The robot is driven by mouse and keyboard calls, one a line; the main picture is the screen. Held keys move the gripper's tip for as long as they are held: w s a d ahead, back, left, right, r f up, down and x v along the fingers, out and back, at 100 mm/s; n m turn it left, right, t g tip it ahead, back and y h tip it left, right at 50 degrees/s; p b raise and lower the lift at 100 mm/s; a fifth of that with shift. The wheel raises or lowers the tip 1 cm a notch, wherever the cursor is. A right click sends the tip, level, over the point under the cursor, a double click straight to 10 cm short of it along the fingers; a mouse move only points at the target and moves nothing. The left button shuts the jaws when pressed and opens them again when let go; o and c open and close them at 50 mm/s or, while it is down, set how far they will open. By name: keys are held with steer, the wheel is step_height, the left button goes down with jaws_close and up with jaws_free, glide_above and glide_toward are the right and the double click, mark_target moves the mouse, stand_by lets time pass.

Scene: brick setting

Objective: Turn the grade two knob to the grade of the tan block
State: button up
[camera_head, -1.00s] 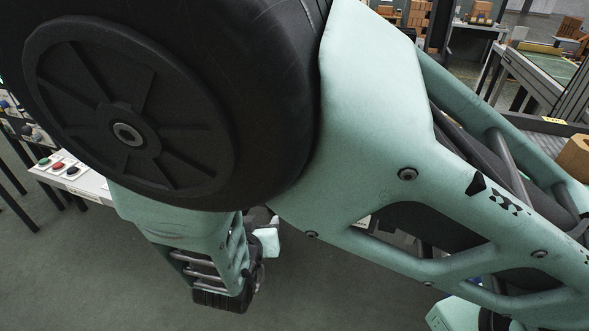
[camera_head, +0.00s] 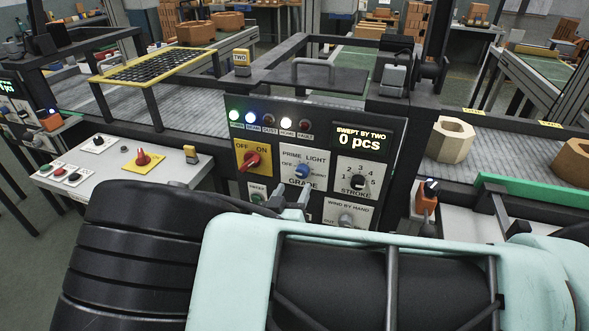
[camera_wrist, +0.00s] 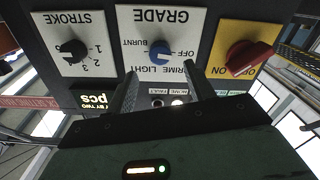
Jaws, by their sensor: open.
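My gripper (camera_head: 291,197) is open just below and in front of that plate. In the wrist view its fingers (camera_wrist: 161,80) stand apart and empty, either side of the knob's line, not visibly touching it. A pale tan block (camera_head: 450,140) with a hole sits on the conveyor at right.
A red OFF/ON knob (camera_head: 251,160) is left of the grade knob, and a black STROKE knob (camera_head: 357,181) is right. The display (camera_head: 361,139) reads 0 pcs. A browner block (camera_head: 573,163) stands farther right. A white side table (camera_head: 120,166) with buttons is at left.

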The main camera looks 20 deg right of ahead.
mark_target(301, 175)
steer(key=p+x, duration=0.1)
steer(key=x, duration=0.5)
steer(key=shift+c, duration=0.2)
steer(key=c, duration=0.9)
